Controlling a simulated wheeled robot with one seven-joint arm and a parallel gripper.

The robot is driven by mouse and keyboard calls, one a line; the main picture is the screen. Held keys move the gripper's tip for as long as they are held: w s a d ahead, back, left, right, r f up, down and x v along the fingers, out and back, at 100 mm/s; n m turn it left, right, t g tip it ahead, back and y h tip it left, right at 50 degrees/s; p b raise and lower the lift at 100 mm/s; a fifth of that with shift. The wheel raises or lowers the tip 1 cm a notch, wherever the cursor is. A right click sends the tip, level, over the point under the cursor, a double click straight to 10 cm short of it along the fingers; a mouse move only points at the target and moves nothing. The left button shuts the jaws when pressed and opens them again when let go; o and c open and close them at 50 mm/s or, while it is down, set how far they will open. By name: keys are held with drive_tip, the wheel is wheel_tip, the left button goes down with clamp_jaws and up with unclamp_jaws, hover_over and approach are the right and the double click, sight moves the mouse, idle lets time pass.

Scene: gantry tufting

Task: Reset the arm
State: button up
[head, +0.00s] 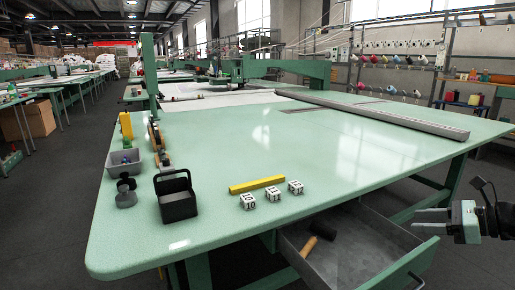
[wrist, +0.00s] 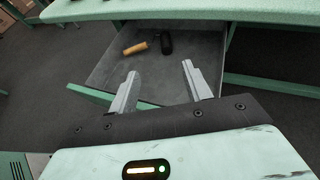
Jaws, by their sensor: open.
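My gripper (head: 431,222) is at the right edge of the head view, in front of the table's right part and beside the open drawer. Its two fingers point left and stand apart with nothing between them. In the wrist view my gripper (wrist: 160,84) shows both grey fingers spread and empty, with the drawer beyond them. The open drawer (head: 350,262) hangs under the green table (head: 350,150). In it lie a tan cylinder (head: 308,247) and a black object (head: 324,229); the wrist view shows the tan cylinder (wrist: 135,48) and the black object (wrist: 166,43) too.
A yellow bar (head: 256,185) and several white marked cubes (head: 272,193) lie near the table's front. A black caddy (head: 177,196) and a grey bin (head: 123,162) are on the left. A long grey beam (head: 380,115) crosses the back right. The table's middle is clear.

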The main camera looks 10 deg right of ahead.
drive_tip(key=s+a+n+g+b, duration=0.1)
drive_tip(key=s+a+n+g, duration=0.1)
drive_tip(key=a, duration=0.5)
drive_tip(key=s+a+f+n+g+b, duration=0.1)
drive_tip(key=s+a+n+g, duration=0.1)
drive_tip(key=a+n+g, duration=0.2)
drive_tip(key=s+a+f+n+g+b, duration=0.1)
drive_tip(key=s+a+n+g, duration=0.1)
drive_tip(key=a+n, duration=0.4)
drive_tip(key=shift+a+f+n+g+b, duration=0.2)
drive_tip(key=shift+a+g, duration=0.15)
drive_tip(key=shift+a, duration=0.7)
drive_tip(key=shift+a+f+n+g+b, duration=0.1)
drive_tip(key=shift+a+n+g+b, duration=0.2)
drive_tip(key=shift+a, duration=0.7)
drive_tip(key=s+a+f+n+h+b, duration=0.2)
drive_tip(key=s+a+n+h+b, duration=0.15)
drive_tip(key=s+a+n, duration=0.55)
drive_tip(key=s+a+f+n+h+b, duration=0.3)
drive_tip(key=s+n+h, duration=0.3)
drive_tip(key=n, duration=0.7)
wheel_tip(320, 180, up, 25)
drive_tip(key=s+p, duration=0.1)
drive_tip(key=p, duration=2.4)
drive_tip(key=shift+y, duration=0.35)
drive_tip(key=shift+f, duration=0.1)
